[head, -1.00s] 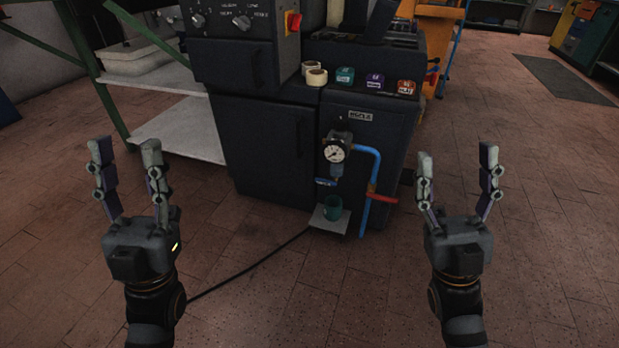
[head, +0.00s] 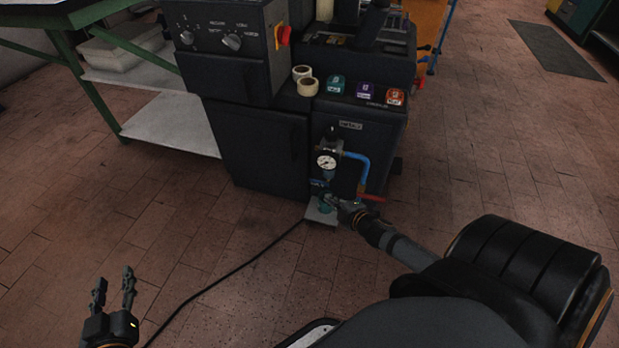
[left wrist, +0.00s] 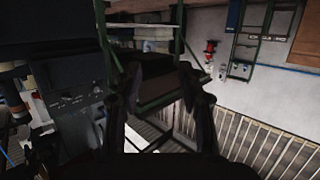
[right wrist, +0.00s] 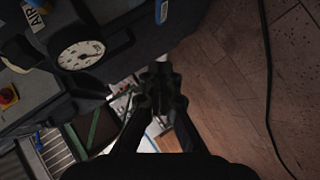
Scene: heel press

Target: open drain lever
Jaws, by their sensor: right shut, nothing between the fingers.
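The pressure gauge (head: 326,162) sits on the front of the dark machine, with a small blue lever (head: 318,184) below it. Which way the lever points is hard to tell at this size. A green cup (head: 324,207) stands under it on a pale plate (head: 317,218). My right gripper (head: 331,200) is shut and empty, close to the lever and cup; whether it touches the lever cannot be told. In the right wrist view the shut fingers (right wrist: 161,88) point below the gauge (right wrist: 80,55). My left gripper (head: 113,288) is open and empty, low at the left.
A blue pipe (head: 362,172) and a red handle (head: 371,198) are just right of the gauge. Tape rolls (head: 306,85) and coloured boxes (head: 366,90) sit on the machine's ledge. A black cable (head: 225,277) crosses the floor. A green-framed shelf (head: 170,125) stands left.

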